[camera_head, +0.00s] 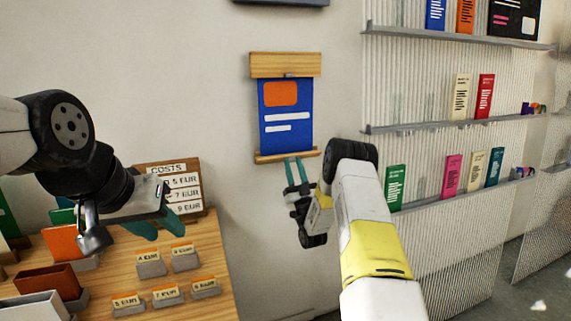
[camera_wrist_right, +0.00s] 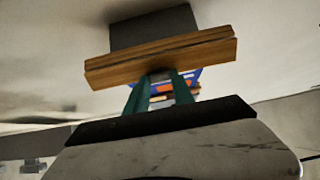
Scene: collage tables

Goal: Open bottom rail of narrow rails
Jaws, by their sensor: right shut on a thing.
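The narrow rails hang on the wall with a blue poster (camera_head: 286,118) between them. The top rail (camera_head: 285,66) is a wider wooden bar with a small grey tab. The bottom rail (camera_head: 270,158) is a thin wooden bar along the poster's lower edge; it also shows in the right wrist view (camera_wrist_right: 105,70). My right gripper (camera_head: 296,160) is just under the bottom rail. Its green fingers (camera_wrist_right: 160,85) are shut on a small grey part at the rail's middle, partly hidden by them. My left gripper (camera_head: 155,229) is open and empty above the table, its two teal fingertips apart.
A wooden table (camera_head: 212,252) at lower left bears price tags, card holders and a costs board (camera_head: 181,186). Wall shelves (camera_head: 440,123) with booklets stand to the right of my right arm. The wall around the poster is clear.

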